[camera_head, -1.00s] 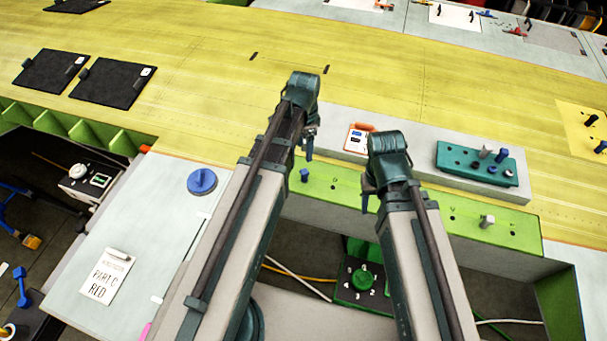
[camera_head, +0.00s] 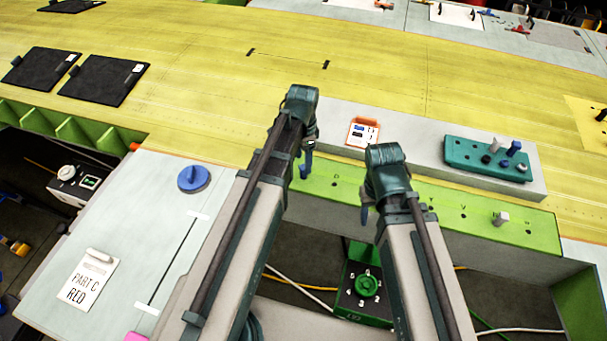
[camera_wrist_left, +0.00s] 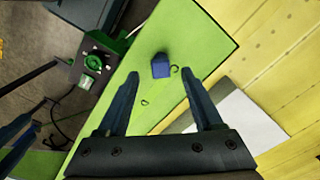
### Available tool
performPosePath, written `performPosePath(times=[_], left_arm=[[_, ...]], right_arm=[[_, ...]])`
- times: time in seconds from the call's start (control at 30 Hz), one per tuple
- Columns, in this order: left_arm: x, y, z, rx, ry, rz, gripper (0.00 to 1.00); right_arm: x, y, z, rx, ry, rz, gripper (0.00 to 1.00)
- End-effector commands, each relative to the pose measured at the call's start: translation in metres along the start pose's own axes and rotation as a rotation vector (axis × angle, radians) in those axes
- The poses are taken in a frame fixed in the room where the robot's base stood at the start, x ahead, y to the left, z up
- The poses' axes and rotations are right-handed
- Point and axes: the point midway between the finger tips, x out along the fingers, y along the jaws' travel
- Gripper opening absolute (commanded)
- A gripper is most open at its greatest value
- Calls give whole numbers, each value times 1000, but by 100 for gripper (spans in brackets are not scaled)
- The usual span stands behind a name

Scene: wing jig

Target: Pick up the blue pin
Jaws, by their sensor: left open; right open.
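A blue pin (camera_head: 303,171) stands at the left end of the green rail (camera_head: 345,189). It also shows in the left wrist view as a short blue block (camera_wrist_left: 160,69) on the green surface. My left gripper (camera_head: 309,148) is just above and beside the pin in the head view. In the left wrist view its open fingers (camera_wrist_left: 161,88) point toward the pin, which lies just beyond and between their tips, apart from them. My right gripper (camera_head: 366,212) is open and empty in front of the rail. Another blue pin (camera_head: 514,149) stands in the teal tray (camera_head: 460,158).
A grey pin (camera_head: 500,218) stands on the rail's right part. An orange-edged card holder (camera_head: 362,132) sits on the grey block behind it. A round blue knob (camera_head: 194,178) lies on the left panel. A green dial box (camera_head: 366,286) sits below the rail.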

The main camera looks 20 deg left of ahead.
Motion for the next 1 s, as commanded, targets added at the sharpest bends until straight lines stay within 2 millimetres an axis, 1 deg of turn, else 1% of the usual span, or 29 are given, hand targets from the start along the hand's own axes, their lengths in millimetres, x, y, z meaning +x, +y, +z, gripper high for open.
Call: performPosePath(times=[0.17,0.4,0.47,0.57,0.77,0.8,0.87,1.0], left_arm=[[15,0,-1,0,0,0,68],[45,-1,-2,0,0,0,68],[50,-1,-2,0,0,0,68],[53,-1,-2,0,0,0,68],[51,-1,-2,0,0,0,68],[51,-1,-2,0,0,0,64],[51,-1,-2,0,0,0,53],[51,-1,-2,0,0,0,28]], right_arm=[[15,-1,-1,1,0,0,50],[45,-4,-3,2,1,0,50],[50,-5,-3,1,1,0,50],[53,-5,-3,0,1,1,50],[50,-5,-3,-1,1,1,50],[50,-5,-3,-1,1,1,50],[50,-5,-3,-1,1,1,50],[50,-5,-3,-1,1,1,50]])
